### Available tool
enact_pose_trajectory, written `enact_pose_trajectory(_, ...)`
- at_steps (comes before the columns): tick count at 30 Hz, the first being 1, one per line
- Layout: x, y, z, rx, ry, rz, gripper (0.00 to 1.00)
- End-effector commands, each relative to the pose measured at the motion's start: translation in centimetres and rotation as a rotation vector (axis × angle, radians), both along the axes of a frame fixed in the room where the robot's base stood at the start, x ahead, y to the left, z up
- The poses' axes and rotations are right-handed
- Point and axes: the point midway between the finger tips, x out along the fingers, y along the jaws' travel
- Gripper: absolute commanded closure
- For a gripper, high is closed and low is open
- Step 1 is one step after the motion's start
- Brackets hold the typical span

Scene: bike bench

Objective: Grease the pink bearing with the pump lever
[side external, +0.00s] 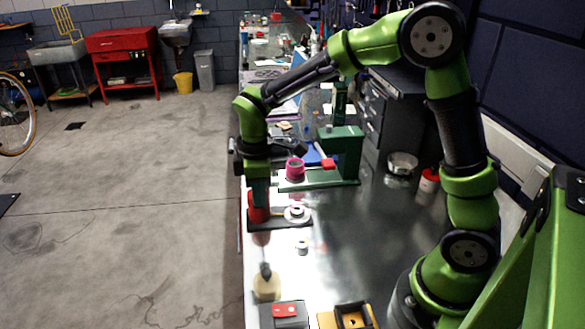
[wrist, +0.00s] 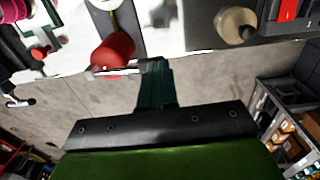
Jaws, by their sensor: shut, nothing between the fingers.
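The pink bearing (side external: 294,169) is a short ring sitting upright on the green press stand (side external: 345,160). In the wrist view a pink thing, apparently the bearing, is cut off at the left edge (wrist: 12,55). A red rounded part (side external: 258,208) stands on a dark plate; it looks like the pump, with a pale bar, perhaps its lever, along its near edge in the wrist view (wrist: 112,69). My gripper (side external: 260,190) points down beside the red part and is shut and empty. In the wrist view its fingertips (wrist: 155,66) are at the bar's right end; contact is unclear.
A pale disc (side external: 297,214) sits on the dark plate right of the red part. A round brush-like thing (side external: 266,285), a grey box with a red top (side external: 285,312) and a yellow-black tray (side external: 350,317) lie nearer. The bench's left edge is close to my gripper.

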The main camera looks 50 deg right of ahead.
Motion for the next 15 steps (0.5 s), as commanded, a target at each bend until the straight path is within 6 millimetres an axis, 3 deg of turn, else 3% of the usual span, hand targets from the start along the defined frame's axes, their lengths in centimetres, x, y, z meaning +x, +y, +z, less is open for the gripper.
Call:
enact_pose_trajectory(10,0.0,0.0,0.3,0.001,-0.001,0.0,1.0)
enact_pose_trajectory(15,0.1,0.0,2.7,0.001,-0.005,0.0,1.0)
